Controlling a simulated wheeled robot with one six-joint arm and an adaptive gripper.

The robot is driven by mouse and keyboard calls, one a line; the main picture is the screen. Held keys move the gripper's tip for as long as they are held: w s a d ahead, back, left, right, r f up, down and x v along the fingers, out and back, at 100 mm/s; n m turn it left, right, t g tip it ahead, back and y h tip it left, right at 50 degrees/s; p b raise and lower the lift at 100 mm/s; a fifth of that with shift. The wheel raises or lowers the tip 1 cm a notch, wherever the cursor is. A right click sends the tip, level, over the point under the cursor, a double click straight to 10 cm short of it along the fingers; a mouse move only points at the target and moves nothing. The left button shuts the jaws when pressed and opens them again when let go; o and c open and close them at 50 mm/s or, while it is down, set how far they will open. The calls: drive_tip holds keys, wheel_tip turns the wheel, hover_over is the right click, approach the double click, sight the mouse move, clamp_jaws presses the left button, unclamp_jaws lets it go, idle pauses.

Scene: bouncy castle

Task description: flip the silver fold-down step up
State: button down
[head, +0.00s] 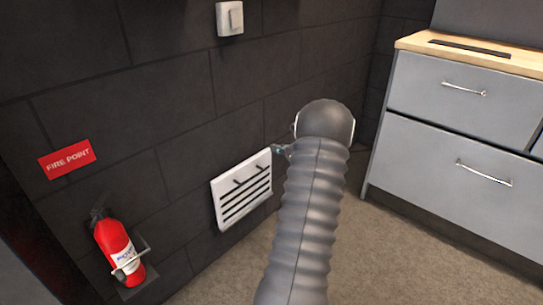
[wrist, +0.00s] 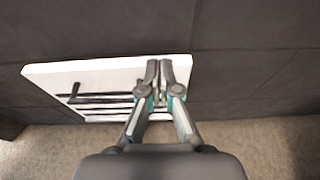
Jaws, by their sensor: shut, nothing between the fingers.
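The silver fold-down step (head: 228,191) is a pale panel with dark strips and two small dark brackets, low on the dark wall. It stands steeply, close to the wall. In the wrist view the step (wrist: 100,72) fills the left and middle, its pale upper edge in sight. My gripper (wrist: 160,68) is shut and empty, its fingertips in front of the step's right end near the upper edge. I cannot tell whether they touch it. In the head view my gripper (head: 279,149) is mostly hidden behind my arm, by the step's upper right corner.
A red fire extinguisher (head: 114,246) hangs at lower left under a fire point sign (head: 67,159). A white switch (head: 230,18) is above the step. Grey drawers (head: 450,165) with a wooden top stand at right. The carpet (head: 390,255) between is clear.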

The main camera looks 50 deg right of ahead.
drive_tip(key=r, duration=0.1)
drive_tip(key=s+r, duration=0.1)
drive_tip(key=r, duration=0.3)
drive_tip(key=shift+s+a+r, duration=0.1)
drive_tip(key=shift+s+r, duration=0.1)
drive_tip(key=shift+s, duration=0.1)
idle(0.4)
drive_tip(key=s+a+f+n+g+y, duration=0.3)
drive_tip(key=s+a+f+n+g, duration=0.1)
drive_tip(key=a+f+n, duration=0.35)
drive_tip(key=s+a+r+n+g+y, duration=0.1)
drive_tip(key=s+a+r+n+g, duration=0.15)
drive_tip(key=a+n, duration=0.6)
drive_tip(key=s+a+r+n+h, duration=0.1)
drive_tip(key=s+a+r+n, duration=0.3)
drive_tip(key=a, duration=0.9)
drive_tip(key=s+a+r+n+g+h, duration=0.1)
drive_tip(key=s+a+r+n, duration=0.3)
drive_tip(key=a+n, duration=0.6)
drive_tip(key=s+a+r+n+g+h, duration=0.1)
drive_tip(key=s+a+r+n, duration=0.3)
drive_tip(key=a, duration=1.4)
wheel_tip(320, 180, up, 3)
drive_tip(key=n, duration=0.2)
drive_tip(key=shift+s+a+n, duration=0.15)
drive_tip(key=shift+s+n, duration=0.05)
drive_tip(key=shift+n, duration=0.2)
